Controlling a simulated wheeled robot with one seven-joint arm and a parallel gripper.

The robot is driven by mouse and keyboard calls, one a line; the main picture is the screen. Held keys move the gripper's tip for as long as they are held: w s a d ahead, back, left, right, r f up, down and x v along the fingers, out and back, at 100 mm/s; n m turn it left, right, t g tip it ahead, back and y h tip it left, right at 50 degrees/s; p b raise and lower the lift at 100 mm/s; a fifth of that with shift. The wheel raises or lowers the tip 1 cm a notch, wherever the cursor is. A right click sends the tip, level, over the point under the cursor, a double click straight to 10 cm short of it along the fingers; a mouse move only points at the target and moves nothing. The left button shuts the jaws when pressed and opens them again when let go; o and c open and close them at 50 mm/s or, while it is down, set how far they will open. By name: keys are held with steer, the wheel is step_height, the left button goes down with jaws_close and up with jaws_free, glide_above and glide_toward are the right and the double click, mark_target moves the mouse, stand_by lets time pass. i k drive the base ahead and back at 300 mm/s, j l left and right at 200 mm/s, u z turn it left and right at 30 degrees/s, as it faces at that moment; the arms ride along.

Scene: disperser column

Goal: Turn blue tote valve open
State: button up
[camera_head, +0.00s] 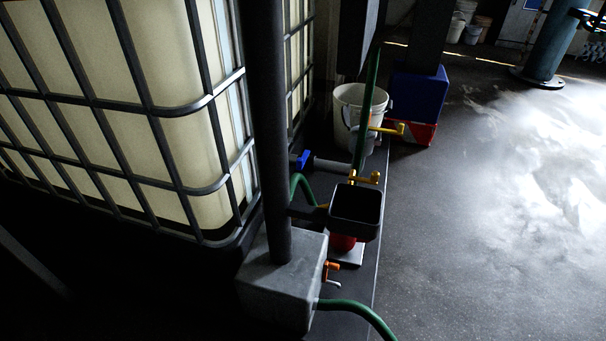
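The tote (180,150) is a large cream tank in a dark bar cage, filling the left of the head view. A small blue valve handle (303,160) sits low beside the tote's right side, at the left end of a short grey pipe (333,167). The dark upright post (268,120) stands just left of the handle and hides part of the tote behind it. The handle is small and dim, so I cannot tell its exact turn. I cannot make out my gripper in this view.
Yellow valves (364,178), an orange valve (332,268) and green hoses (362,312) surround the pipework. A black open box (355,209), a white bucket (352,100) and a blue crate (418,95) stand nearby. The floor (480,220) to the right is clear.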

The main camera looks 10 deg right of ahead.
mark_target(300, 162)
steer(key=l+u, duration=0.1)
steer(key=u, duration=0.25)
steer(key=i+l+u, duration=0.15)
steer(key=u, duration=0.25)
steer(key=l+u, duration=0.15)
steer(key=u, duration=0.2)
steer(key=l+u, duration=0.3)
steer(key=l, duration=0.5)
steer(key=l+u, duration=0.25)
steer(key=l, duration=0.55)
steer(key=k+l+u, duration=0.1)
steer(key=l+u, duration=0.2)
steer(key=l, duration=0.5)
steer(key=k+l, duration=0.1)
steer(key=l, duration=0.95)
steer(key=k+l, duration=0.15)
steer(key=l, duration=0.9)
steer(key=i+l, duration=0.15)
steer(key=l, duration=0.15)
steer(key=i+l, duration=0.15)
steer(key=l+u, duration=0.05)
steer(key=l, duration=0.05)
